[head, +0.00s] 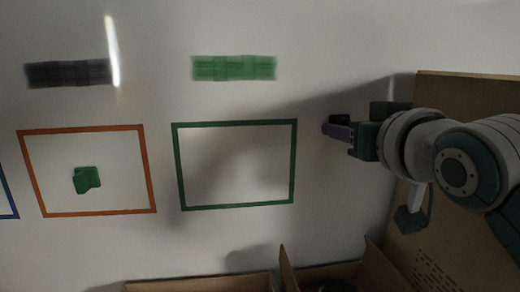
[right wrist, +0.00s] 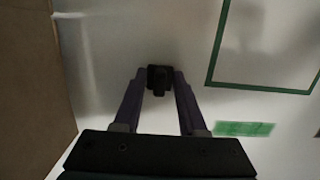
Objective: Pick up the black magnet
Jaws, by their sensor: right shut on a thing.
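The black magnet (right wrist: 159,85) is a small dark piece between the fingertips of my right gripper in the right wrist view. My right gripper (head: 332,128) has purple fingers, which also show in the right wrist view (right wrist: 160,76), and it is shut on the magnet. In the head view the gripper is at the white board, just right of the green-outlined frame, and largely hides the magnet. I cannot tell whether the magnet touches the board. My left gripper is not in view.
A green piece (head: 87,180) sits inside the orange frame (head: 150,180). The green frame (head: 235,207) is empty. A black strip (head: 67,74) and a green strip (head: 234,67) are above them. Cardboard boxes stand at right (head: 460,90) and along the bottom (head: 200,284).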

